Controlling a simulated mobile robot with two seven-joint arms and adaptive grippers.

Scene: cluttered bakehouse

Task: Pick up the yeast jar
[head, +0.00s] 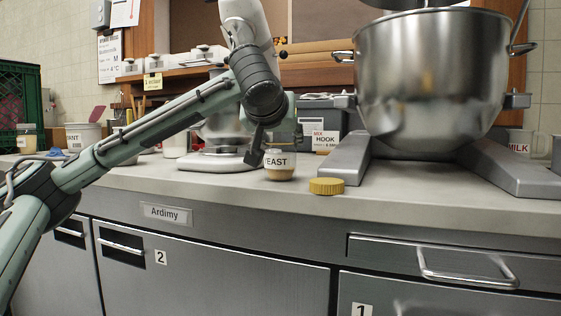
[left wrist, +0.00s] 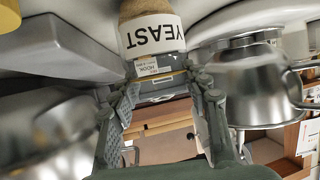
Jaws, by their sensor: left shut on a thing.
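The yeast jar (head: 279,168) is a small clear jar with tan contents and a white YEAST label. It is upright on or just over the counter, near the middle of the head view. In the left wrist view the jar (left wrist: 150,38) shows at the top, label upside down. My left gripper (head: 270,140) reaches down to the jar's upper part and is shut on it, with fingers (left wrist: 163,82) on both sides of the clear glass. A yellow lid (head: 326,186) lies on the counter to the right of the jar. My right gripper is not in view.
A large steel mixer bowl (head: 430,75) on grey feet (head: 346,158) stands close on the right. A grey box (head: 322,118) labelled HOOK is behind. The counter's front edge (head: 260,195) is near.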

